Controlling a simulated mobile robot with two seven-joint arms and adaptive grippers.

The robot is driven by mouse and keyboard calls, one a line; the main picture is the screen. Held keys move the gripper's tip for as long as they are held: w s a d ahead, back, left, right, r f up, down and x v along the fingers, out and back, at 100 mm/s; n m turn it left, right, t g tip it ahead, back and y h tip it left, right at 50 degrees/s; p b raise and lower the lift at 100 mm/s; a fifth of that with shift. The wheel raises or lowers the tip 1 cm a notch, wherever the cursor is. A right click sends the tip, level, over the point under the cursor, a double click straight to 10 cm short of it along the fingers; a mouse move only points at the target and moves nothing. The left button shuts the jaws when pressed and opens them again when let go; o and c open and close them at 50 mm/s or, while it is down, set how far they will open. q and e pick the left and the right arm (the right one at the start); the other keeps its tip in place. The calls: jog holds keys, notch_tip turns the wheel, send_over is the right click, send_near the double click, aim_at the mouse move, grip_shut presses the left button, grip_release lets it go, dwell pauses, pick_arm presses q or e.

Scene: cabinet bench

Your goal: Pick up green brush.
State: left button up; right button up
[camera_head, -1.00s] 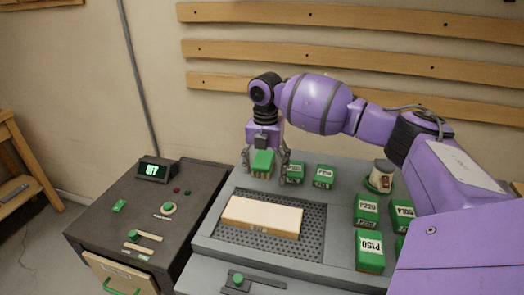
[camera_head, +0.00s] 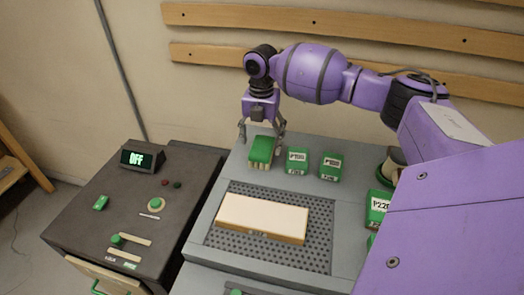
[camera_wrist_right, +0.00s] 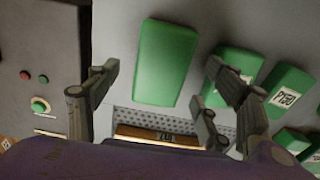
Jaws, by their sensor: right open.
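The green brush (camera_head: 262,149), a green block with pale bristles beneath, stands on the grey bench behind the perforated plate. My right gripper (camera_head: 261,141) is open and empty. In the head view its fingers come down on either side of the brush's far end. In the right wrist view the brush's green top (camera_wrist_right: 165,62) shows between the spread fingers (camera_wrist_right: 160,75), with gaps on both sides. The height left between fingertips and brush is hard to tell. My left gripper is not in view.
Two labelled green blocks (camera_head: 297,160) (camera_head: 332,166) stand just right of the brush, near the right finger. A pale wooden block (camera_head: 262,217) lies on the perforated plate (camera_head: 320,254) in front. A dark control cabinet (camera_head: 130,205) with an OFF display (camera_head: 142,158) stands left.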

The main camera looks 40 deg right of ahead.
aim_at(262, 146)
jog(key=shift+f, duration=2)
jog(key=c, duration=1.3)
